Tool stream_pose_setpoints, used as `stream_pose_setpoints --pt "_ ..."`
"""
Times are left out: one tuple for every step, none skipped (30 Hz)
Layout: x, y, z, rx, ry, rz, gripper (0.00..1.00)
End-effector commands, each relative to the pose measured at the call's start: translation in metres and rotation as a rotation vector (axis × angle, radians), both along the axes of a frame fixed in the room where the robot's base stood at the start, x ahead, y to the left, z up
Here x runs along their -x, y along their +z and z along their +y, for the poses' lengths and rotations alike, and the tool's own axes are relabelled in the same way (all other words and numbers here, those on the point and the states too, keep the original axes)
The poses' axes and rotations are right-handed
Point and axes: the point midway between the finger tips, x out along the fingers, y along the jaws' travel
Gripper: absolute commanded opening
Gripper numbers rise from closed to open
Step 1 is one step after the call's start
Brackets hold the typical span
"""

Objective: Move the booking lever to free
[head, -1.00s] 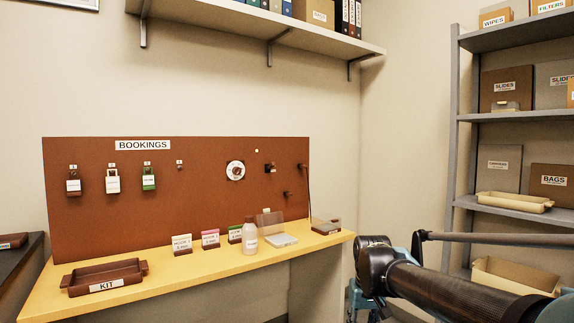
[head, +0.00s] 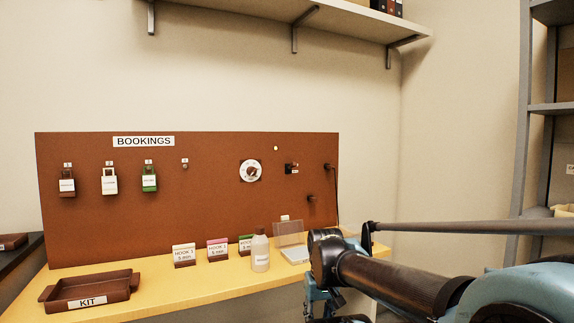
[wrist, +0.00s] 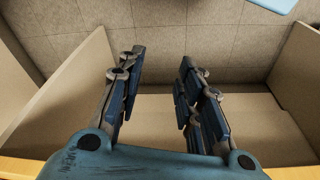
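The brown bookings board (head: 100,225) stands behind the yellow counter. A white round dial with a brown knob (head: 250,171) is on its right half. Just right of it is a small dark lever-like fitting (head: 291,168) with a white label. I cannot read the label or tell which of these is the booking lever, nor its setting. My gripper (wrist: 158,78) is open and empty in the wrist view, pointing toward the floor. In the head view it hangs low near the counter's right end, well below and apart from the board's fittings.
A brown KIT tray (head: 92,290), hook cards (head: 184,255), a bottle (head: 260,253) and a clear-lidded box (head: 291,247) stand on the yellow counter (head: 190,286). A grey rack (head: 527,120) stands right.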

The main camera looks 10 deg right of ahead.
Motion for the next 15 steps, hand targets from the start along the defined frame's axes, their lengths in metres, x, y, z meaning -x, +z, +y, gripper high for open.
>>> stream_pose_setpoints --pt "0.000 0.000 0.000 0.000 0.000 0.000 0.33" --pt "0.000 0.000 0.000 0.000 0.000 0.000 0.33" --pt "0.000 0.000 0.000 0.000 0.000 0.000 0.33" --pt "0.000 0.000 0.000 0.000 0.000 0.000 0.33" --pt "0.000 0.000 0.000 0.000 0.000 0.000 0.36" --pt "0.000 0.000 0.000 0.000 0.000 0.000 0.38" --pt "0.004 0.004 0.000 0.000 0.001 -0.007 0.38" --pt "0.006 0.008 0.000 -0.001 0.001 -0.011 0.38" --pt "0.004 0.014 0.000 -0.001 0.003 -0.014 0.38" --pt "0.000 0.020 0.000 -0.002 0.006 -0.015 0.38" --pt "-0.005 0.028 0.001 -0.003 0.009 -0.017 0.38" --pt "-0.013 0.041 0.001 -0.004 0.014 -0.020 0.38" --pt "-0.021 0.052 0.001 -0.006 0.019 -0.022 0.38" --pt "-0.029 0.066 0.003 -0.007 0.024 -0.026 0.38" --pt "-0.041 0.085 0.004 -0.010 0.032 -0.031 0.38"
